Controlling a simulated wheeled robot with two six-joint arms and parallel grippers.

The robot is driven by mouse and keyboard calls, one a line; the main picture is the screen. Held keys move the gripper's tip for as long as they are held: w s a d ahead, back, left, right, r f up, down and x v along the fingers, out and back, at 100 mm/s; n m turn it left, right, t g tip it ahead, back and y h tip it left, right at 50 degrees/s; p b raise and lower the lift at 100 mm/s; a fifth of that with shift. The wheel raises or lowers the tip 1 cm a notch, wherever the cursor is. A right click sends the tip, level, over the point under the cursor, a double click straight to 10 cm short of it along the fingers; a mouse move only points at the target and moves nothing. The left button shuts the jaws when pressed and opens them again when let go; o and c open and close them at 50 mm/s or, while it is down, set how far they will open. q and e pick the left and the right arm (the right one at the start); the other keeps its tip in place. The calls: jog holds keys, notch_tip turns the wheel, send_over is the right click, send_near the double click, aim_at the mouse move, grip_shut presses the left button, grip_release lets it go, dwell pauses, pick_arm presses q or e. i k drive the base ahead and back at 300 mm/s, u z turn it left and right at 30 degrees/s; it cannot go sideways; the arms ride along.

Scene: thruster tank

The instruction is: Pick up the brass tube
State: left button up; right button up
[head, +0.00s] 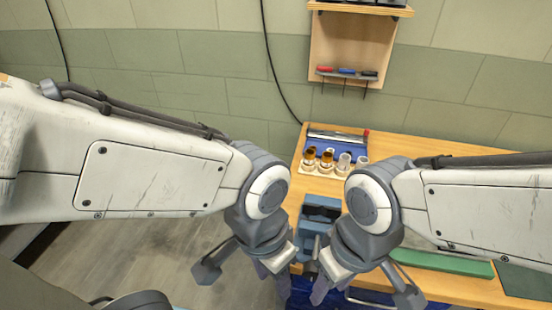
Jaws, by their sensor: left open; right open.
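Several short tubes stand upright in a pale holder (322,172) on the wooden bench. Two are amber or brass-coloured: the left one (309,156) and the one beside it (327,158). The others to the right look silvery or clear. I cannot tell for sure which one is the brass tube. My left gripper (275,270) is open, pointing down by the bench's left edge, in front of the holder and apart from it. My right gripper (325,278) is open, pointing down over the front of the bench. Both look empty; my wrists partly hide the fingers.
A blue tray (340,142) with a grey bar lies behind the tubes. A blue-grey vise-like block (318,212) stands between my wrists and the holder. A green bar (445,262) lies at the right front. A wall rack (345,72) holds pens. The bench's right rear is clear.

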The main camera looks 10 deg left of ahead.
aim_at(309, 160)
jog(key=u, duration=0.4)
jog(key=k, duration=0.5)
jog(key=u, duration=1.3)
jog(key=i, duration=1.95)
jog(key=z, duration=1.4)
jog(key=i, duration=0.6)
jog(key=z, duration=0.6)
